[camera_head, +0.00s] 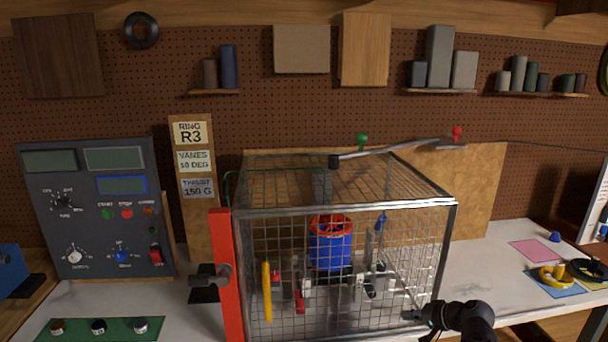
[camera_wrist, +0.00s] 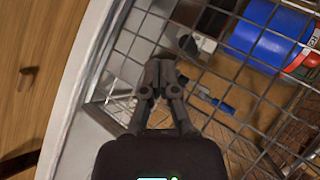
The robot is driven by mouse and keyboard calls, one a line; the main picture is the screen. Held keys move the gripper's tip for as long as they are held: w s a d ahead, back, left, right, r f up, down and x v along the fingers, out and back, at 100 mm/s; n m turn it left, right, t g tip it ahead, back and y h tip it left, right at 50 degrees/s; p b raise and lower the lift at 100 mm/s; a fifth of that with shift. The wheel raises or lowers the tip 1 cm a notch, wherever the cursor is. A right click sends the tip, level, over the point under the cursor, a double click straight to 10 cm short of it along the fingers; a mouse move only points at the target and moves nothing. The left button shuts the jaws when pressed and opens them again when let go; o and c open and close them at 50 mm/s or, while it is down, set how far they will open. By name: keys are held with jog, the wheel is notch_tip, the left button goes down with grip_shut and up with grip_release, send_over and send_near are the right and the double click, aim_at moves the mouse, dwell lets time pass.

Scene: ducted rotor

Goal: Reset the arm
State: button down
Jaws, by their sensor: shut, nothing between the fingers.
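My gripper (camera_head: 412,316) is at the lower right front corner of the wire cage (camera_head: 345,205), close to the mesh. In the wrist view my gripper (camera_wrist: 160,72) shows its fingers together, with nothing between them. Whether the fingertips touch the mesh I cannot tell. Part of my arm shows at the bottom right of the head view. Inside the cage stands the blue and red ducted rotor (camera_head: 330,245). Its blue body (camera_wrist: 268,35) also shows through the mesh in the wrist view.
A red upright bar (camera_head: 227,275) with a dark knob stands at the cage's front left. A control panel (camera_head: 95,208) is at the left. On the bench (camera_head: 480,270) at the right are a pink mat (camera_head: 534,251) and yellow and black parts. Some bench right of the cage is clear.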

jog(key=s+a+f+n+g+h, duration=0.6)
jog(key=s+a+f+g+h, duration=0.2)
jog(key=a, duration=0.3)
jog(key=shift+s+n, duration=0.4)
jog(key=shift+s, duration=0.4)
